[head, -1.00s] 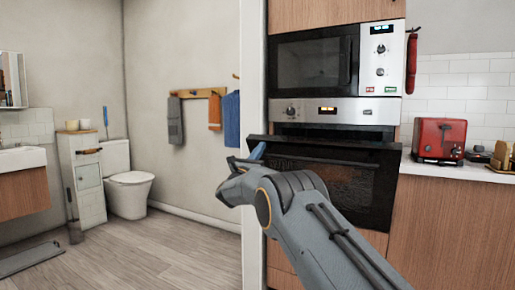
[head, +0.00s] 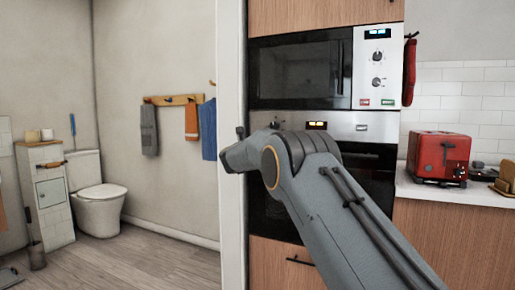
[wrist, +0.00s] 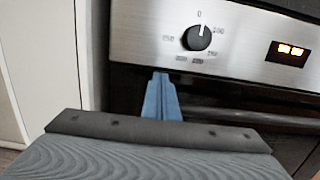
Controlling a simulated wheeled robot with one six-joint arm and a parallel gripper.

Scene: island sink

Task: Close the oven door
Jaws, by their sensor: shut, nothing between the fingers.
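The oven (head: 350,126) is built into the wooden cabinet under the microwave. Its dark glass door (head: 378,190) stands upright and looks flush with the control panel above; I cannot tell whether a slight gap is left. My arm covers the middle of the door. In the wrist view, my gripper's blue fingers (wrist: 162,98) are shut with nothing between them, at the upper left of the door, just below the steel control panel (wrist: 150,30) and its knob (wrist: 197,37). Whether they touch the door is unclear. The fingers are hidden in the head view.
The microwave (head: 300,75) is above the oven and a wooden drawer (head: 285,262) is below. A counter with a red toaster (head: 438,157) is on the right. A white wall edge (head: 231,150) borders the cabinet on the left. Open floor (head: 130,262) lies at lower left.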

